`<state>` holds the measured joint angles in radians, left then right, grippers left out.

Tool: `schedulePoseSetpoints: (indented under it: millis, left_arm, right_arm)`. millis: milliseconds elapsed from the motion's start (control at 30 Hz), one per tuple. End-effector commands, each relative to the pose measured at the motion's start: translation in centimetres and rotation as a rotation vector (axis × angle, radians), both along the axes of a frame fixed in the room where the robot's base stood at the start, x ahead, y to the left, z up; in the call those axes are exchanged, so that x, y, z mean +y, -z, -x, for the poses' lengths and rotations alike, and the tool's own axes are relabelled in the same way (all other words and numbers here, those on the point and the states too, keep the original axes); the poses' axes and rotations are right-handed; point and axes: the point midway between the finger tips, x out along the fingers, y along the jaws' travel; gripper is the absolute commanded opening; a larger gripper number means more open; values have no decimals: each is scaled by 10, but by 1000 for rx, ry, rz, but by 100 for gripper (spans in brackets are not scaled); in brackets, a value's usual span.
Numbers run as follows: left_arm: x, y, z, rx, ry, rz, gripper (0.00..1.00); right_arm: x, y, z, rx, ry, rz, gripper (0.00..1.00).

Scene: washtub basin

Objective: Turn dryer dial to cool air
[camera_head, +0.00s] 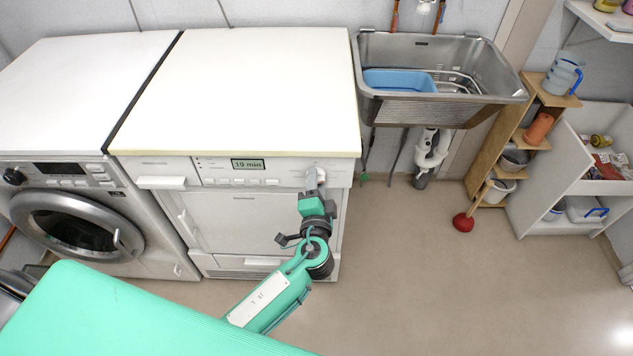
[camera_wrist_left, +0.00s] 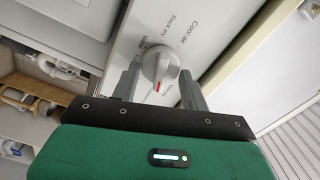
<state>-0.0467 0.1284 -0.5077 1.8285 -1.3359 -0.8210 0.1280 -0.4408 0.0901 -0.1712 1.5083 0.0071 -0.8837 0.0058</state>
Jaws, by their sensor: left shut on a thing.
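The dryer (camera_head: 243,222) is the white machine in the middle of the head view, with a lit display reading "19 min" (camera_head: 248,164). Its dial (camera_wrist_left: 160,62) is a round light-grey knob with a raised grip bar. The dial's red mark points down in the left wrist view. The label "Cool air" (camera_wrist_left: 190,33) is above and right of the dial, so the mark does not point at it. My left gripper (camera_head: 313,182) is at the right end of the panel. My right gripper is not in view.
A washing machine (camera_head: 75,215) stands left of the dryer. A steel sink (camera_head: 440,107) with a blue tub (camera_head: 398,81) is to the right. A red plunger (camera_head: 463,222) and wooden shelves (camera_head: 507,140) stand farther right. The floor in front of the sink is clear.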

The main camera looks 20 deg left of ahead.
Motion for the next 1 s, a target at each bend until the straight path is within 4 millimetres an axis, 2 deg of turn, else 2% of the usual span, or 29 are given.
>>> schedulePoseSetpoints:
  millis: [467, 800, 1000]
  left_arm:
    - [-1, -2, -1, 123, 1, -436, 22]
    - [-1, -1, 0, 213, 1, -746, 22]
    - [0, 0, 0, 266, 2, -929, 22]
  right_arm:
    - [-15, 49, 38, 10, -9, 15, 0]
    - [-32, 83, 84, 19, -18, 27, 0]
    - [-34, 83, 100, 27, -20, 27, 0]
